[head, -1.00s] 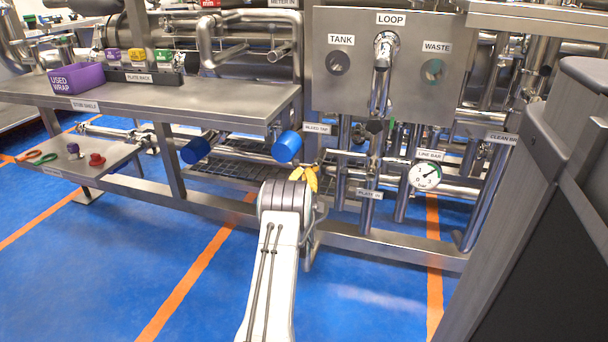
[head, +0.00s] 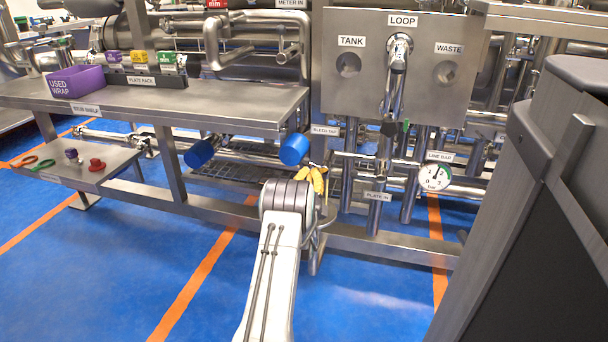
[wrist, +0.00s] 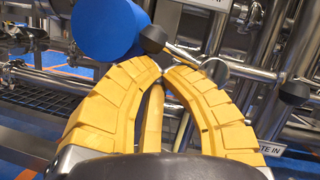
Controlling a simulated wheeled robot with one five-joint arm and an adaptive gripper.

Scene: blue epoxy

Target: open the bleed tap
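The "BLEED TAP" label (head: 325,131) is on the pipework right of a blue cylinder (head: 294,148) under the bench. I cannot tell which part is the tap's handle. My gripper (head: 318,180) is low in front of the pipes, just below and right of the blue cylinder. The tips appear below the knob.
A steel panel (head: 345,100) with a "LOOP" handle (head: 395,75) stands above right. A round "LINE BAR" gauge (head: 434,176) is lower right. A steel bench (head: 220,100) carries a purple bin (head: 75,82). A low frame rail (head: 380,245) crosses behind my arm. Blue floor (head: 110,260) is clear at left.

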